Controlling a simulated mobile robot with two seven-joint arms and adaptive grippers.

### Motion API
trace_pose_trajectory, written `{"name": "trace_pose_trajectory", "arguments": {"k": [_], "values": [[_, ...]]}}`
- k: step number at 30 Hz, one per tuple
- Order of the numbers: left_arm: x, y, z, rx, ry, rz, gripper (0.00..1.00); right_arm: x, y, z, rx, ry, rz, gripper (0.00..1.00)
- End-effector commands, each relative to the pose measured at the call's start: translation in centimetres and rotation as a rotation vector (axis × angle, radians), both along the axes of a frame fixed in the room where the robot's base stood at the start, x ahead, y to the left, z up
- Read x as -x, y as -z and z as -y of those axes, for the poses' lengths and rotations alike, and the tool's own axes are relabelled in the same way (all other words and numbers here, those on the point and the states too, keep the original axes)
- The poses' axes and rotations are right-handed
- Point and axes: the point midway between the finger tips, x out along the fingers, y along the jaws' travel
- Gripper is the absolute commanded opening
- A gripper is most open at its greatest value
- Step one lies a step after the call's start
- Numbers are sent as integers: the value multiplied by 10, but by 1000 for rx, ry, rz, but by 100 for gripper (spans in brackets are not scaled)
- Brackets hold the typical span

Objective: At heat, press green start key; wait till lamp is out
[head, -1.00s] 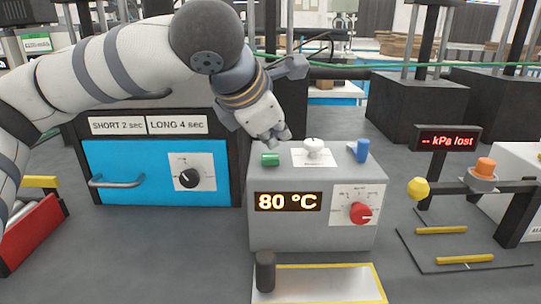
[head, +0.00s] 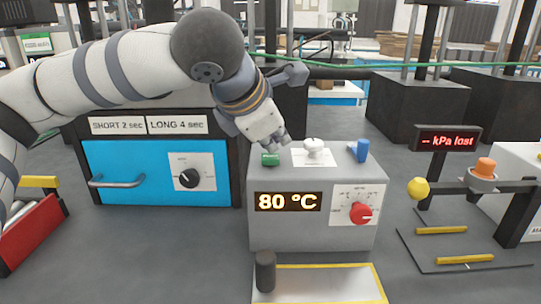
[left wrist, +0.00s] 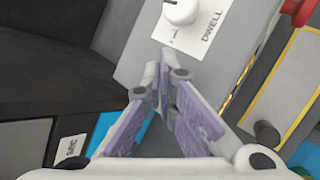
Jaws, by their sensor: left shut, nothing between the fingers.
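The grey heater box (head: 262,232) reads 80 °C on its display (head: 288,202). The green start key (head: 270,160) sits on its top at the left. My left gripper (head: 276,147) is shut and empty, its fingertips right at the key and partly over it. I cannot tell whether they touch it. A white domed piece (head: 313,146), perhaps the lamp, stands right of the key on a white plate. In the left wrist view this dome (left wrist: 181,11) is beside the word DWELL, above the shut fingertips (left wrist: 168,62). The key is hidden there. My right gripper is not in view.
A red knob (head: 361,214) is on the box's front, and a blue piece (head: 361,150) on its top right. A blue-fronted drawer unit (head: 130,170) stands left. A yellow-edged plate (head: 330,284) with a black post (head: 265,271) lies in front. A display (head: 447,139) reads "-- kPa lost".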

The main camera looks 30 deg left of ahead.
Motion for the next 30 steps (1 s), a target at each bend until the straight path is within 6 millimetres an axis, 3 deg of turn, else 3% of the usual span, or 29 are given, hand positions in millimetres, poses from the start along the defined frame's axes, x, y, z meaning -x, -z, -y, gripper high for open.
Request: {"name": "trace_pose_trajectory", "arguments": {"k": [30], "values": [[0, 9, 0, 0, -1, -2, 0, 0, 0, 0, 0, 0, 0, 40]]}}
